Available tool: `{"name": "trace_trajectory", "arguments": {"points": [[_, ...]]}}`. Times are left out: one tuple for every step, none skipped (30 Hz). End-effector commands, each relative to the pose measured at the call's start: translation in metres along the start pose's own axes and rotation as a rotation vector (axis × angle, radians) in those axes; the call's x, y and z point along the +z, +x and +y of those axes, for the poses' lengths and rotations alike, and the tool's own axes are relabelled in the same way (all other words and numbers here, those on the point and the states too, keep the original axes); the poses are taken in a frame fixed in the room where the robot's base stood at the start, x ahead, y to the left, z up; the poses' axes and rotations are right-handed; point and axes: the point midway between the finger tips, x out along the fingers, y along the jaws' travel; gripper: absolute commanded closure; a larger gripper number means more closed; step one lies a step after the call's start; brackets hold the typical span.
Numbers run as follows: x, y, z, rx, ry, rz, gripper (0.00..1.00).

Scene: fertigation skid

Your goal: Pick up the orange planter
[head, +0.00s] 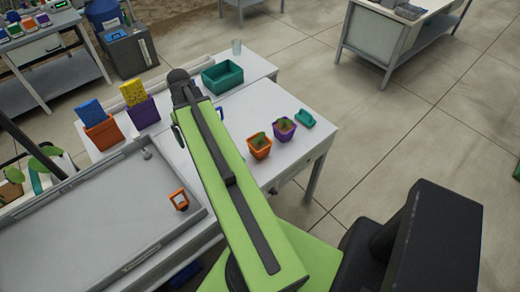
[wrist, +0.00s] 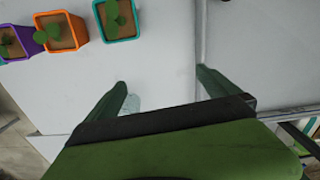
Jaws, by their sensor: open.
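The orange planter (head: 259,146) stands upright on the white table, to the right of my arm in the head view, with soil and a small green plant in it. In the wrist view it (wrist: 60,32) is at the upper left, between a purple-rimmed planter (wrist: 38,38) and a teal planter (wrist: 118,20). My gripper (wrist: 161,82) is open and empty over bare white tabletop, apart from the planters. In the head view the gripper is mostly hidden by my arm.
The purple planter (head: 284,129) stands close beside the orange one, with a teal item (head: 305,118) beyond. A teal bin (head: 222,77), an orange bin (head: 103,133) and a purple bin (head: 143,112) stand farther back. A grey tray bench (head: 90,235) is at left.

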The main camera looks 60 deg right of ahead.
Motion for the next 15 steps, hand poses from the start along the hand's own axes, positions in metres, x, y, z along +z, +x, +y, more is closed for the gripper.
{"name": "trace_trajectory", "arguments": {"points": [[0.013, 0.006, 0.051, 0.000, 0.046, 0.000, 0.00], [0.023, 0.008, 0.077, 0.000, 0.064, 0.000, 0.00], [0.037, 0.010, 0.108, -0.001, 0.086, 0.000, 0.00], [0.047, 0.011, 0.129, -0.001, 0.101, 0.000, 0.00], [0.058, 0.012, 0.148, -0.001, 0.115, 0.000, 0.00], [0.072, 0.014, 0.170, -0.001, 0.131, 0.000, 0.00], [0.081, 0.014, 0.184, -0.001, 0.140, 0.000, 0.00], [0.089, 0.015, 0.196, -0.001, 0.149, 0.000, 0.00], [0.099, 0.015, 0.208, -0.001, 0.158, 0.000, 0.00], [0.104, 0.016, 0.215, -0.001, 0.163, 0.000, 0.00], [0.108, 0.016, 0.220, -0.001, 0.166, 0.000, 0.00], [0.112, 0.016, 0.225, -0.001, 0.170, 0.000, 0.00], [0.114, 0.016, 0.227, -0.001, 0.172, 0.000, 0.00], [0.115, 0.016, 0.228, -0.001, 0.172, 0.000, 0.00], [0.116, 0.016, 0.229, -0.001, 0.172, 0.000, 0.00]]}}
